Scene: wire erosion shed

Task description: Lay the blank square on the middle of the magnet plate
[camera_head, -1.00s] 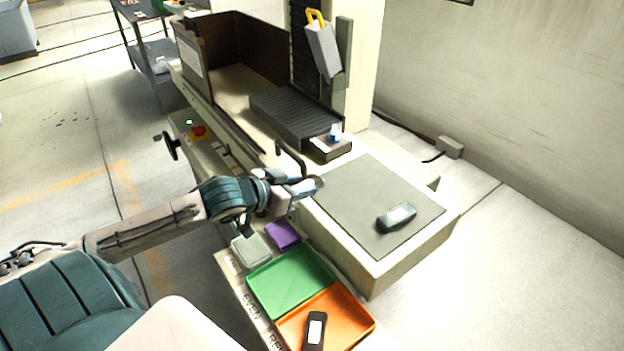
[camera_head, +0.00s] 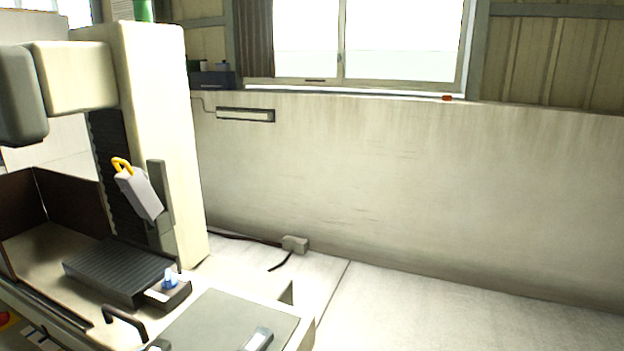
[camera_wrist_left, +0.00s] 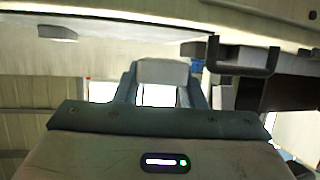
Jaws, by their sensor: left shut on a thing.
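The magnet plate (camera_head: 120,270) is a dark ribbed block on the machine bed at lower left in the head view. Its top looks bare. In the wrist view my left gripper (camera_wrist_left: 162,90) is shut on a pale grey block, which appears to be the blank square (camera_wrist_left: 163,73); the fingers grip its two sides. In the head view only a sliver at the bottom edge may be this gripper, near the black handle and apart from the plate. My right gripper is not in view.
A black bent handle (camera_head: 126,326) stands at the bed's front edge, close to my left gripper. A dark block (camera_head: 168,292) with a blue-and-white item adjoins the plate's right end. A grey mat (camera_head: 215,325) holds a handheld device (camera_head: 258,339). A grey box with yellow hook (camera_head: 139,192) hangs above.

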